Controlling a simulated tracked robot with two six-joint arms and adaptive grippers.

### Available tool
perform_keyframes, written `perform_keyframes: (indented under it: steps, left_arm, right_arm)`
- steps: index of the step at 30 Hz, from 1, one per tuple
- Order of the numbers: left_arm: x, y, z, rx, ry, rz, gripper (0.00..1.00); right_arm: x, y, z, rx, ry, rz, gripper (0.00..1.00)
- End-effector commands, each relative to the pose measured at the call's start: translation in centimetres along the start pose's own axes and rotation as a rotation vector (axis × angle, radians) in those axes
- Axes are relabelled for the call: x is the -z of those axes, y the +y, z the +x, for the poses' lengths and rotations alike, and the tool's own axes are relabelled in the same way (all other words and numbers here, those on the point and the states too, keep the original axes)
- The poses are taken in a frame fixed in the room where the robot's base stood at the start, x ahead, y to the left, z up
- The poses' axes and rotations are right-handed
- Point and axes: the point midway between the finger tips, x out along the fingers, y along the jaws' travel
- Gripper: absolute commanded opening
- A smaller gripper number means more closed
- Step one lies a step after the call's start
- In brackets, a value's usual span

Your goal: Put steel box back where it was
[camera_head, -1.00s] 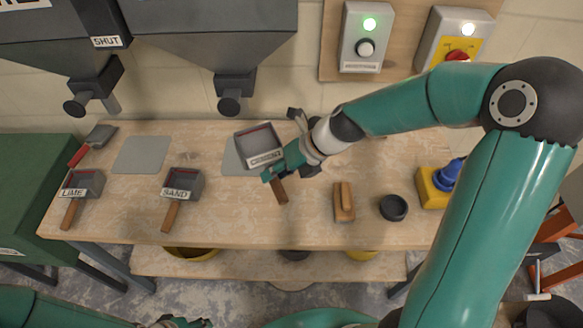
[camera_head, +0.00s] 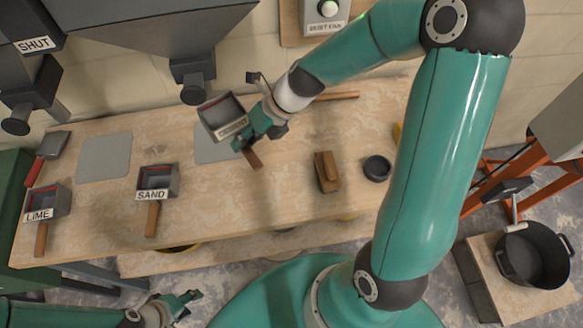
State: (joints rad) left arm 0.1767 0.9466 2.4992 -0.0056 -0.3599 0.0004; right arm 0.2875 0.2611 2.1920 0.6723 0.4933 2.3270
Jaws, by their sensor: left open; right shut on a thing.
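The steel box (camera_head: 222,119) is a small grey open-topped box with a red line inside, a white label and a wooden handle (camera_head: 253,158). My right gripper (camera_head: 252,138) is shut on it, at the handle end. The box is tilted and appears above the bench, partly over a grey mat (camera_head: 212,150); its exact height is hard to tell. Two similar boxes stand on the bench to the left, labelled SAND (camera_head: 157,180) and LIME (camera_head: 46,199). My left gripper (camera_head: 188,304) is open and empty, low at the bottom, in front of the bench.
Another grey mat (camera_head: 104,158) lies bare on the bench (camera_head: 245,215). A red-handled scoop (camera_head: 48,152), a wooden float (camera_head: 326,172) and a black bowl (camera_head: 376,168) are on it. Hopper spouts (camera_head: 192,78) hang behind. A black bucket (camera_head: 533,256) stands at right.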

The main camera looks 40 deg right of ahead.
Motion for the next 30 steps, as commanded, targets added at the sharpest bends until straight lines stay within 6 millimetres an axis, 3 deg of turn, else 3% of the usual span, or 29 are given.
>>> perform_keyframes:
  steps: [6,12,20,30]
  left_arm:
    - [0.0,0.4,-1.0,0.0,0.0,0.0,0.47]
    - [0.0,0.5,-1.4,0.0,0.001,0.0,0.47]
    - [0.0,0.2,-0.5,0.0,0.001,0.0,0.47]
    - [0.0,-0.9,2.6,0.0,0.001,0.0,0.47]
  right_arm:
    - [5.5,-5.5,-0.2,0.021,0.071,0.08,0.0]
    - [9.6,-8.0,-0.4,0.017,0.114,0.125,0.0]
    - [10.7,-9.0,0.4,0.016,0.12,0.13,0.0]
    - [11.6,-10.8,3.0,0.016,0.119,0.13,0.0]
